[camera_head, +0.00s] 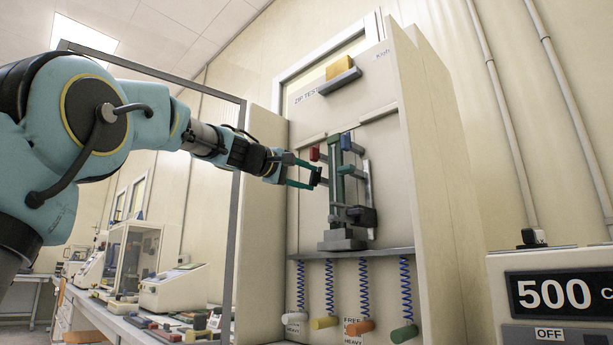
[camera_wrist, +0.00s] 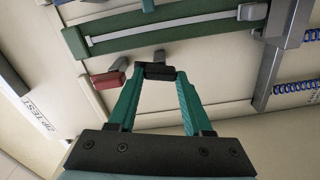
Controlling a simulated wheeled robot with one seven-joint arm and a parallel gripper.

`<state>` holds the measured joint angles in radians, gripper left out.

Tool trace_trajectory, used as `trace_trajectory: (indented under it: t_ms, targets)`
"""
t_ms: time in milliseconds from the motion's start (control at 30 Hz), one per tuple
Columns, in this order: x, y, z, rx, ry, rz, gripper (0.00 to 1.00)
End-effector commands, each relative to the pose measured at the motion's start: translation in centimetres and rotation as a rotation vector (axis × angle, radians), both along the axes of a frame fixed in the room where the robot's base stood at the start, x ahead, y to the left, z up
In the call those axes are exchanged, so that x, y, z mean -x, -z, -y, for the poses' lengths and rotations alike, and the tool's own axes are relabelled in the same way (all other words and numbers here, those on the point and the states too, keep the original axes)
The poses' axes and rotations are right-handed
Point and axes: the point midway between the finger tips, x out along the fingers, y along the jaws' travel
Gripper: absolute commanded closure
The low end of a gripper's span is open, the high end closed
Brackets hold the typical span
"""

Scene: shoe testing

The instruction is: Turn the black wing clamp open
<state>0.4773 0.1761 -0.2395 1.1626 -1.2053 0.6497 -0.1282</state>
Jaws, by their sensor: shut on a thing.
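The black wing clamp (camera_wrist: 159,71) sits between my green fingertips in the wrist view, in front of a short grey stem. In the head view the clamp (camera_head: 316,177) is small and dark at the left of the zip tester. My gripper (camera_head: 304,178) reaches in from the left; in the wrist view my gripper (camera_wrist: 158,75) is shut on the clamp, with one finger at each side. The clamp's exact turn is hard to tell. A green strip with a zip (camera_wrist: 170,33) runs beside it.
A red wing clamp (camera_wrist: 104,79) is close beside my finger. A blue clamp (camera_head: 347,141) is at the tester's upper right. Grey metal parts (camera_head: 342,240) and a shelf (camera_head: 350,254) with hanging coiled cords lie below. A dark frame post (camera_head: 235,220) stands left of the tester.

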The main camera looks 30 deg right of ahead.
Motion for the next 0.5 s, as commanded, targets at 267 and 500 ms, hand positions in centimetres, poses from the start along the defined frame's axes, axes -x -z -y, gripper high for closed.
trace_trajectory:
  t_ms: [267, 500]
  targets:
    - [-0.05, 0.08, -0.03, 0.045, 0.000, -0.174, 1.00]
    - [-0.06, 0.15, -0.04, 0.064, -0.001, -0.253, 1.00]
